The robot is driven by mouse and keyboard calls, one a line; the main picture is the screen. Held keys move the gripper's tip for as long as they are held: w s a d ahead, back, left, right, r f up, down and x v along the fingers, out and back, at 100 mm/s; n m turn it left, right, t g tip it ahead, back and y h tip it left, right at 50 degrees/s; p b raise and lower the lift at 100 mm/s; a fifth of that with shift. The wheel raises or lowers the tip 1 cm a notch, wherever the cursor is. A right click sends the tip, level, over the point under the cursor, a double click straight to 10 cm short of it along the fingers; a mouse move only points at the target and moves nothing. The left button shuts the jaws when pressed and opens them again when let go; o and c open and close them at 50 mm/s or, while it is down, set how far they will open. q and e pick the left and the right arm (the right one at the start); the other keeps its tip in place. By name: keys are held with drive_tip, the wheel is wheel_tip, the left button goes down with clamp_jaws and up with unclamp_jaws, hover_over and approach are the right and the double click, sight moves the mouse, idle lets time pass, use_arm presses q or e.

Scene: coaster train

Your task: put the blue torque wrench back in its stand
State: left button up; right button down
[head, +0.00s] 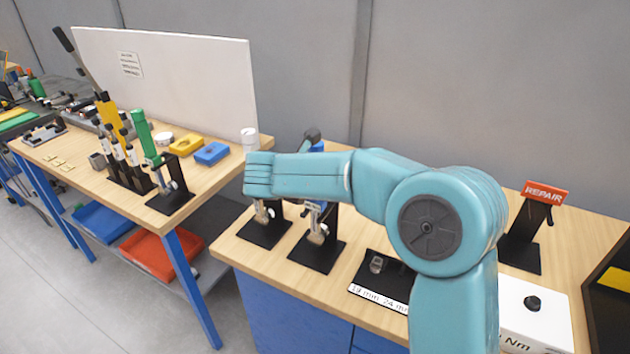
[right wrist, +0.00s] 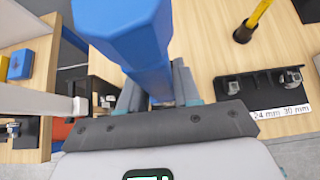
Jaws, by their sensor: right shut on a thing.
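The blue torque wrench (right wrist: 125,35) stands handle-up in the right wrist view, its blue grip large and close. My right gripper (right wrist: 155,88) is shut on this grip. In the head view only a bit of the wrench's blue handle (head: 318,146) shows above my teal right arm, which hides the gripper. Below the arm is a black stand (head: 316,256) with a metal wrench head (head: 317,232) at its upright. The wrench looks to be at this stand, but whether it is seated I cannot tell. My left gripper is not in view.
A white-handled wrench (head: 249,140) stands in a neighbouring black stand (head: 266,232) to the left. A black socket holder (head: 383,266) lies to the right. A REPAIR sign (head: 545,192) and a white box (head: 535,318) are further right. A green wrench (head: 143,135) stands on the other bench.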

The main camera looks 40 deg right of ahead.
drive_tip(key=shift+f+b, duration=0.55)
drive_tip(key=shift+f, duration=0.15)
idle(1.0)
drive_tip(key=c, duration=0.7)
unclamp_jaws()
drive_tip(key=shift+f, duration=0.15)
drive_tip(key=v, duration=1.7)
drive_tip(key=s+a+f+m+g+y, duration=0.15)
drive_tip(key=a+f+y, duration=0.25)
drive_tip(key=f, duration=1)
drive_tip(key=a+f+m+g+y, duration=0.25)
drive_tip(key=a+f, duration=0.25)
drive_tip(key=f, duration=0.9)
drive_tip(key=s+a+f+m+y, duration=0.2)
drive_tip(key=s+f+m, duration=0.4)
drive_tip(key=f, duration=0.1)
drive_tip(key=s+a+f+m+y, duration=0.2)
drive_tip(key=s+f+m+y, duration=0.1)
drive_tip(key=s+f+m, duration=0.3)
drive_tip(key=s+a+f+m+y, duration=0.2)
drive_tip(key=s+f+m, duration=0.4)
drive_tip(key=f+m, duration=0.1)
drive_tip(key=shift+s+a+f+m+b, duration=0.2)
drive_tip(key=shift+f+m+b, duration=0.15)
drive_tip(key=shift+m, duration=0.35)
